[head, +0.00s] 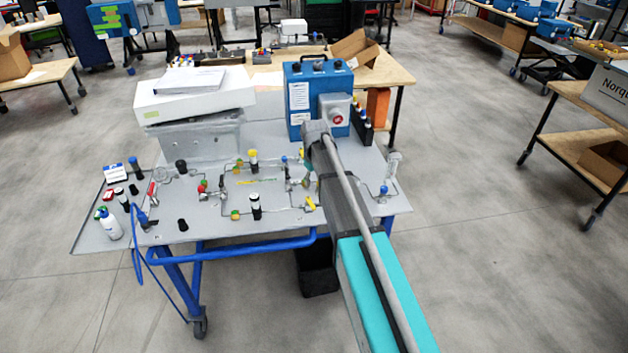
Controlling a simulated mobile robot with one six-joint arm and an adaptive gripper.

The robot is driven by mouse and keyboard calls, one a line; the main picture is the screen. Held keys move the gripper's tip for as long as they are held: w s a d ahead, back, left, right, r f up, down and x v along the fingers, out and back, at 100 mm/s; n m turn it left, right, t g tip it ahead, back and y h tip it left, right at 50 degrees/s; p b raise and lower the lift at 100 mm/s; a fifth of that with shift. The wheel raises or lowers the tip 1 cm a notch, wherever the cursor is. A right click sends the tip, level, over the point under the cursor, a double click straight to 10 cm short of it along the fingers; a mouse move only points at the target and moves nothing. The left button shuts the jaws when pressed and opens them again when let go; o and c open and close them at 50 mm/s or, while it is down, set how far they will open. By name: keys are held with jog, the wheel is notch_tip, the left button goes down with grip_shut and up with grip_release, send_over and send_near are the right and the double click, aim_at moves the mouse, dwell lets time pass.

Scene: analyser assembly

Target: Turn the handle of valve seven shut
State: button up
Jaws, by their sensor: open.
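Valve seven cannot be told apart, as no valve numbers are readable. The grey panel (190,238) on the cart carries thin pipework with several small fittings. These include a yellow handle (310,203) at the front right, a blue knob (385,190) at the far right and a red handle (152,190) at the left. My arm reaches in from the lower right, over the right part of the panel. My gripper (308,180) is open. It is mostly hidden by my forearm, with only a small grey part showing beside the right-hand pipework. Contact with a handle cannot be made out.
A blue case (300,95) with a red button stands at the panel's back. A white box (195,98) stands at the back left. Bottles, including a white one (108,223), and a blue hose (137,262) are at the left. A black bin (315,275) is below. Floor is clear around the cart.

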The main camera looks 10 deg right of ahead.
jog(key=s+d+f+m+b, duration=0.2)
jog(key=s+f+m+b, duration=0.3)
jog(key=s+f+b, duration=1.9)
jog(key=shift+s+f+b, duration=0.35)
jog(key=shift+s+b, duration=0.3)
jog(key=shift+s, duration=0.6)
dwell(0.7)
jog(key=shift+r, duration=0.1)
dwell(0.3)
jog(key=w+a+r+n+p, duration=0.2)
jog(key=w+r+p, duration=2.4)
jog(key=r+p, duration=0.2)
jog(key=shift+w+a, duration=0.15)
jog(key=shift+a, duration=0.25)
jog(key=shift+f, duration=0.15)
